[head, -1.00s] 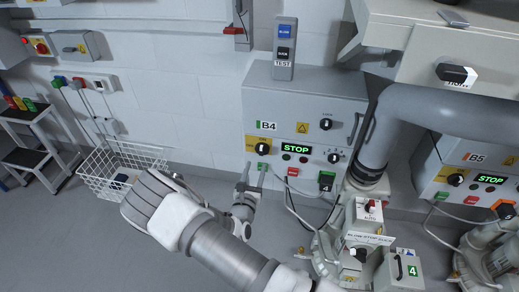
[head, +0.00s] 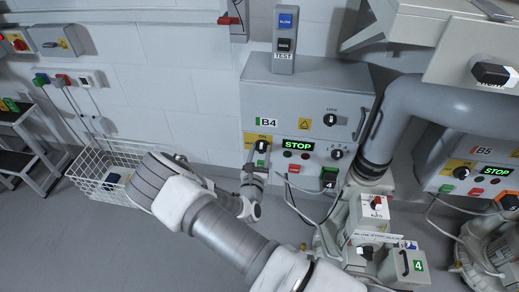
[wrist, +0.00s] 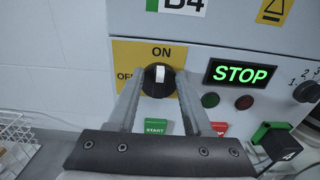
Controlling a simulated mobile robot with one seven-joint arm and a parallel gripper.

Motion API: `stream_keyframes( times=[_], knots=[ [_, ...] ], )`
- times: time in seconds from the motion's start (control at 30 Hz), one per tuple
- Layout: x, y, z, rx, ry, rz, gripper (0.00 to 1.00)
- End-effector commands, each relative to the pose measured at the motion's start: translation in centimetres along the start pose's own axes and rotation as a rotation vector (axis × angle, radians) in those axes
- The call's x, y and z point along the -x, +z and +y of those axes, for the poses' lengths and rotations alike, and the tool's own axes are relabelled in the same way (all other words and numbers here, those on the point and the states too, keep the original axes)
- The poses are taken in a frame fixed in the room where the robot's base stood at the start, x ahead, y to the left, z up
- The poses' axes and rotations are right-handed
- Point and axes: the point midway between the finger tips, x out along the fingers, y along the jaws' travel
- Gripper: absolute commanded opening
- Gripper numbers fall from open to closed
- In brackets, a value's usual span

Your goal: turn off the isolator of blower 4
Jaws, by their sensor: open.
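The isolator of blower 4 is a black rotary knob (head: 262,146) on a yellow plate, at the left of the grey B4 panel (head: 285,97). In the wrist view the knob (wrist: 158,78) has its white mark pointing up at ON; OFF is printed to the left, partly covered by a finger. My gripper (wrist: 159,88) is open, one finger on each side of the knob. I cannot tell whether the fingers touch it. In the head view my gripper (head: 258,162) is just below and in front of the knob, and my arm comes from the lower middle.
A lit green STOP display (wrist: 240,73) is right of the knob. A green START button (wrist: 156,127) and a red button (wrist: 220,129) sit just below. A wire basket (head: 88,190) stands left. The large grey pipe (head: 405,105) and blower 4 machinery are right.

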Motion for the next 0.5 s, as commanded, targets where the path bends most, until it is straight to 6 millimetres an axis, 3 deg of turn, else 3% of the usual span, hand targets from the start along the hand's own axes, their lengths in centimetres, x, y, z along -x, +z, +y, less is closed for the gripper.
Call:
stream_keyframes(
  times=[0.27,0.5],
  knots=[
    [-0.02,0.00,-0.03,0.000,0.000,0.000,0.50],
    [-0.01,0.00,0.00,0.000,0.001,0.000,0.07]
  ],
)
